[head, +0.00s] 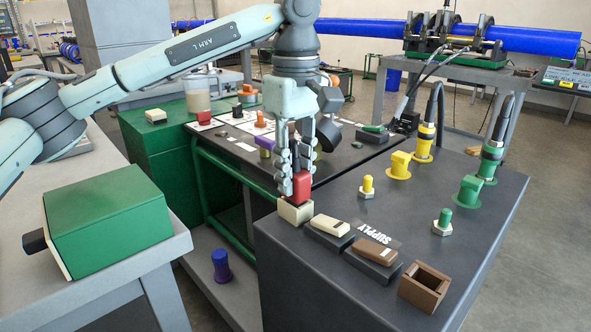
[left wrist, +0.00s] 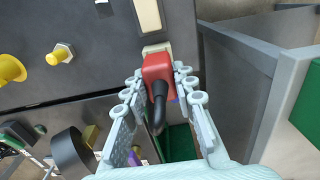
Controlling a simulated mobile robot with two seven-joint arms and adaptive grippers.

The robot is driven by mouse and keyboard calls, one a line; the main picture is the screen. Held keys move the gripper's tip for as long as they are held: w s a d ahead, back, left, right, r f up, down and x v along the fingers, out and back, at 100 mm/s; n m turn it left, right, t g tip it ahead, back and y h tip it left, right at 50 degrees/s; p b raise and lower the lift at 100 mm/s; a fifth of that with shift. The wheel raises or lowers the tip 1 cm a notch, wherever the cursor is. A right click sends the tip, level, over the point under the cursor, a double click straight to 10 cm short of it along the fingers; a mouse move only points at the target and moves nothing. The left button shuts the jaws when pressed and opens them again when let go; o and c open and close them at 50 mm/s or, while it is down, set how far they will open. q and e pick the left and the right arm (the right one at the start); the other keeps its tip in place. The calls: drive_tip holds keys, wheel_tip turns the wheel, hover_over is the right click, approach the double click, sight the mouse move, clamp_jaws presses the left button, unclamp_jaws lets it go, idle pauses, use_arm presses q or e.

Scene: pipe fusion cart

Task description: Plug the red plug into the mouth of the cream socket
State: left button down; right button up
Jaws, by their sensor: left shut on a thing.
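The red plug (head: 302,186) is held between the fingers of my left gripper (head: 294,188), which is shut on it. The cream socket (head: 295,213) sits at the near left corner of the dark cabinet top, directly below the plug. In the left wrist view, the red plug (left wrist: 157,67) with its black cable tail lies between the fingertips (left wrist: 158,78), and the cream socket (left wrist: 155,47) shows just beyond it. The plug hides the socket's mouth. I cannot tell how deep the plug is in it, or whether they only touch. My right gripper is not in view.
A cream rocker switch (head: 331,226) and a brown one (head: 376,252) stand right of the socket, with an open brown socket (head: 424,287) beyond. Yellow (head: 399,164) and green (head: 468,191) connectors stand farther back. A blue plug (head: 221,265) is on the lower shelf.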

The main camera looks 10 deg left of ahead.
use_arm(q)
drive_tip(key=c, duration=1.1)
unclamp_jaws()
drive_tip(key=shift+c, duration=0.2)
wheel_tip(320, 180, up, 12)
